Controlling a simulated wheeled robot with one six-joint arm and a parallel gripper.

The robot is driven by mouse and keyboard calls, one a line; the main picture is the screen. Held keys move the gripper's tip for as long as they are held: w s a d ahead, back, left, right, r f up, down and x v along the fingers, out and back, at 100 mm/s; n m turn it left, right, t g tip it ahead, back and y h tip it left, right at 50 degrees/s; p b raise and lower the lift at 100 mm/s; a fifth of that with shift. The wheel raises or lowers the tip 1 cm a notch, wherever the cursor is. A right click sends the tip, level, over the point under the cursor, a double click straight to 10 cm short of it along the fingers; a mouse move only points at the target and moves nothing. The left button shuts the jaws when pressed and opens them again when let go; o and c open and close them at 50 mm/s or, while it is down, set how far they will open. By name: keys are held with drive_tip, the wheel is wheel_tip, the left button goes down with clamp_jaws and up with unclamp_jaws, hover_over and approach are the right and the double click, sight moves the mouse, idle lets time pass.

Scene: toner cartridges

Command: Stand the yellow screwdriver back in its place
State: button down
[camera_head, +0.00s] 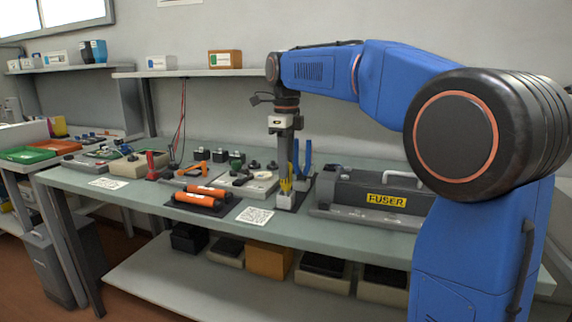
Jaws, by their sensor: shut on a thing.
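My gripper (286,172) points straight down over the right-middle of the workbench, shut on the yellow screwdriver (286,185). Only a little yellow shows below and between the fingers, so the screwdriver's full length and exact tilt are hidden. Directly beneath is a small light grey block (285,198) on a dark mat. The yellow part appears at the top of this block, but I cannot tell whether the screwdriver is inside it or just above. A tool with blue handles (308,158) stands upright just to the right of my gripper.
A grey unit labelled FUSER (340,205) stands close on the right. Orange cylinders (200,197) lie on a dark mat to the left. A red-handled tool (151,162) stands farther left. A printed white sheet (255,216) lies by the front edge, with bare bench around it.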

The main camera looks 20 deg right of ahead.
drive_tip(key=c, duration=1.3)
unclamp_jaws()
wheel_tip(320, 180, up, 17)
drive_tip(key=shift+r, duration=0.15)
drive_tip(key=s+d+f+n+t, duration=0.2)
drive_tip(key=s+d+f+n, duration=0.1)
drive_tip(key=s+f+n, duration=0.9)
drive_tip(key=s+d+f+n+t, duration=0.2)
drive_tip(key=s+d+f+n, duration=0.2)
drive_tip(key=s+f+n, duration=0.9)
drive_tip(key=s+f, duration=0.8)
drive_tip(key=f, duration=0.5)
drive_tip(key=shift+s+f+t, duration=0.2)
drive_tip(key=shift+f+t, duration=0.05)
drive_tip(key=shift+t, duration=0.15)
